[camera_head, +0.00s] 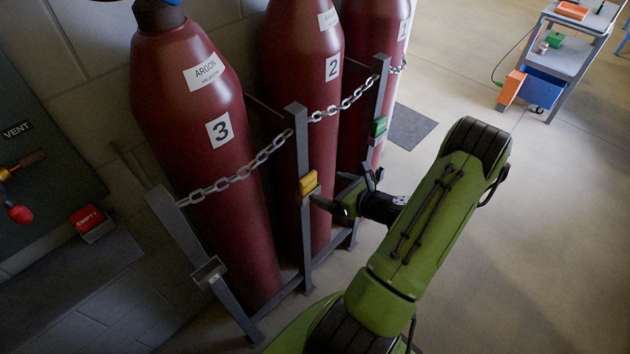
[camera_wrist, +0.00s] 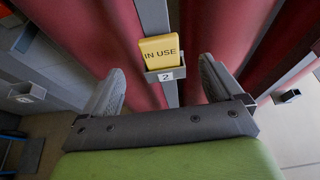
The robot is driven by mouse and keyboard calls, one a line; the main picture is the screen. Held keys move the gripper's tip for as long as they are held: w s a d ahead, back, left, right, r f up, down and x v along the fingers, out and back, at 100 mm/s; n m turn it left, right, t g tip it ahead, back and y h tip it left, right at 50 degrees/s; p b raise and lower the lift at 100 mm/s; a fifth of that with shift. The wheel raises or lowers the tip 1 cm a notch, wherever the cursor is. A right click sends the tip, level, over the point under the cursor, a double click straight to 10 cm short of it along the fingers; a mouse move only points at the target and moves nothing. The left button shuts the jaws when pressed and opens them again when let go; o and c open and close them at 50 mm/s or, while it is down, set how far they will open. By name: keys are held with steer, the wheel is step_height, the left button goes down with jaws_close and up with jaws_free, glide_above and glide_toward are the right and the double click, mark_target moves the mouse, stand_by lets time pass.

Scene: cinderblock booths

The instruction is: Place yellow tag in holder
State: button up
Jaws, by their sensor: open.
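The yellow tag (camera_head: 308,182), marked "IN USE" in the wrist view (camera_wrist: 160,52), sits upright in a grey holder labelled 2 (camera_wrist: 166,75) on the middle rack post (camera_head: 302,150). My gripper (camera_head: 336,190) is in front of that post. In the wrist view my gripper (camera_wrist: 162,88) is open, its fingers spread left and right of the holder. Gaps show between the fingers and the tag, and nothing is held. An empty grey holder (camera_head: 208,272) is on the left post in the head view.
Red gas cylinders stand behind chains (camera_head: 240,172). A green tag (camera_head: 380,127) is on the right post. A red "EMPTY" tag (camera_head: 88,219) is on the left ledge. A cart (camera_head: 578,58) stands far right; the floor between is open.

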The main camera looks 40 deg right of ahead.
steer(key=a+r+n+g+y, duration=0.2)
steer(key=a+r+n+g, duration=0.25)
steer(key=a+n, duration=0.6)
steer(key=a+r+n+g+y, duration=0.2)
steer(key=a+r+n+g, duration=0.3)
steer(key=a+n, duration=0.5)
steer(key=s+a+r+n+t+h, duration=0.1)
steer(key=s+a+r+n+h, duration=0.3)
steer(key=s+r+n, duration=0.7)
steer(key=a+r+n, duration=0.1)
steer(key=n, duration=0.3)
steer(key=shift+s+a, duration=0.3)
steer(key=shift+a, duration=0.1)
steer(key=shift+t, duration=0.25)
